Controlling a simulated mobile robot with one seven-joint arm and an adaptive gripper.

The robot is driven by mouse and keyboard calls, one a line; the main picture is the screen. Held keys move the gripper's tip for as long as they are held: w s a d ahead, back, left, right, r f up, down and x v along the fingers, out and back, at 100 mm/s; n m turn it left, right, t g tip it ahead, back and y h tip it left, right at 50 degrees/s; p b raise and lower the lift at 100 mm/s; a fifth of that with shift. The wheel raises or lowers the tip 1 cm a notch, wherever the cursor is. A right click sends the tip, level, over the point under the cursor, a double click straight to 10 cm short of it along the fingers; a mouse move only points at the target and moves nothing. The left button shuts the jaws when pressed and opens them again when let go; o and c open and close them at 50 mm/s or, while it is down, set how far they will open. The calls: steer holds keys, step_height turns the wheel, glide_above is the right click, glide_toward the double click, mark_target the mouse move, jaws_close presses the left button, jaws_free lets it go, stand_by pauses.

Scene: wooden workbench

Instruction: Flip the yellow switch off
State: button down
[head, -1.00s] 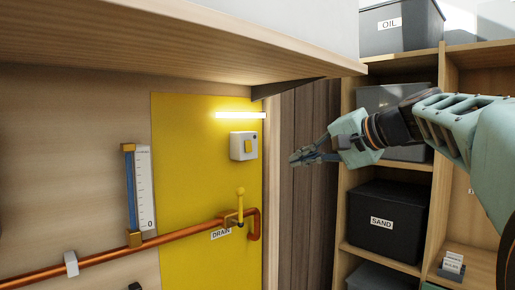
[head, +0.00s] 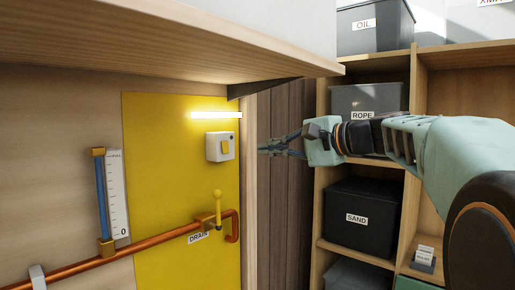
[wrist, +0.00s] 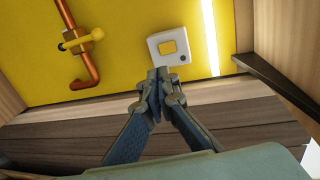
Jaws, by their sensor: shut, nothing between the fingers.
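The yellow switch (head: 225,147) is a small rocker on a white box (head: 214,147) fixed to a yellow panel (head: 160,180). A glowing light bar (head: 216,115) is just above it. My gripper (head: 262,147) is shut and empty, to the right of the switch box at about its height in the head view, with a gap between them in the picture. In the wrist view the shut fingertips (wrist: 162,72) overlap the lower edge of the white box, and the yellow switch (wrist: 167,47) shows just beyond them. I cannot tell whether they touch the box.
A yellow-handled valve (head: 217,208) sits on a copper pipe (head: 160,241) below the switch, beside a DRAIN label. A wooden shelf (head: 180,50) overhangs above. Shelving with dark bins (head: 360,215) stands at the right. A level gauge (head: 110,195) is at the left.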

mark_target(225, 154)
steer(key=p+x, duration=0.2)
steer(key=x, duration=0.9)
steer(key=shift+w+a+f, duration=0.1)
steer(key=shift+w+a, duration=0.05)
steer(key=shift+w, duration=0.05)
steer(key=shift+f+b, duration=0.15)
steer(key=shift+b, duration=0.15)
steer(key=shift+a+f+b, duration=0.1)
steer(key=shift+f+b, duration=0.1)
steer(key=shift+b, duration=0.35)
steer(key=b, duration=0.3)
steer(key=shift+w+a+f+t+y, duration=0.2)
steer(key=shift+w+f+t+y, duration=0.05)
steer(key=shift+t+y, duration=0.05)
steer(key=shift+r, duration=0.4)
steer(key=shift+s+d+f, duration=0.1)
